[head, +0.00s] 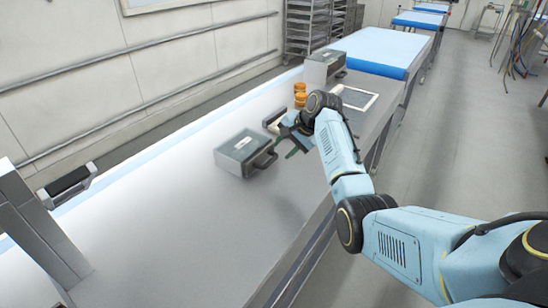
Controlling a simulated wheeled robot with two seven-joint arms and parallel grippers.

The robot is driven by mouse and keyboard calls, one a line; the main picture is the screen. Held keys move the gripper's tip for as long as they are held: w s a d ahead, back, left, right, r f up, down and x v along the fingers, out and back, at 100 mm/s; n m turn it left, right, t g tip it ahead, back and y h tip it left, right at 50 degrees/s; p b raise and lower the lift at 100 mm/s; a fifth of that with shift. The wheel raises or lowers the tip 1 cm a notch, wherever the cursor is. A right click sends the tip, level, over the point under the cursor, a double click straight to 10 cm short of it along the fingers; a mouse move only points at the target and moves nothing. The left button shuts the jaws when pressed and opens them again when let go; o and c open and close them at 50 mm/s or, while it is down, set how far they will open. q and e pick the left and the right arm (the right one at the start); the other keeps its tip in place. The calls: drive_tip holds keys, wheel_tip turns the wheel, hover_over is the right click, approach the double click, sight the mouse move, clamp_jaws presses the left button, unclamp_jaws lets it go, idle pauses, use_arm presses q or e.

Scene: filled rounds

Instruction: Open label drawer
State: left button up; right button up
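A grey box with a light label on its top and a dark handle (264,158) on its right side sits on the steel counter; I take this box (240,150) to be the label drawer unit. It looks closed. My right gripper (284,146) is just right of the box, close to the handle. Its dark fingers are small and partly hidden by my wrist, so I cannot tell whether they are apart or touch the handle. My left gripper is not in view.
Orange-lidded jars (300,95), a second grey box (324,66) and a white-framed panel (355,97) lie farther back. A grey post with a black-faced device (68,186) stands at left. The steel counter (185,225) is clear in front.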

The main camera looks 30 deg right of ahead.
sight(271, 161)
drive_tip(key=x, duration=0.5)
drive_tip(key=shift+w+f+b, duration=0.15)
drive_tip(key=shift+f+b, duration=0.05)
drive_tip(key=shift+b, duration=0.15)
drive_tip(key=shift+w+a+f, duration=0.15)
drive_tip(key=shift+w+f, duration=0.2)
drive_tip(key=shift+f, duration=0.2)
drive_tip(key=shift+w+f, duration=0.1)
drive_tip(key=shift+c, duration=0.5)
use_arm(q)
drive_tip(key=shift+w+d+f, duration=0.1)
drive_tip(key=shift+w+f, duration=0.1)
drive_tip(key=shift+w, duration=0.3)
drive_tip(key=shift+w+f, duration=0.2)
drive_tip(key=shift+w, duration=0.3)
use_arm(e)
clamp_jaws()
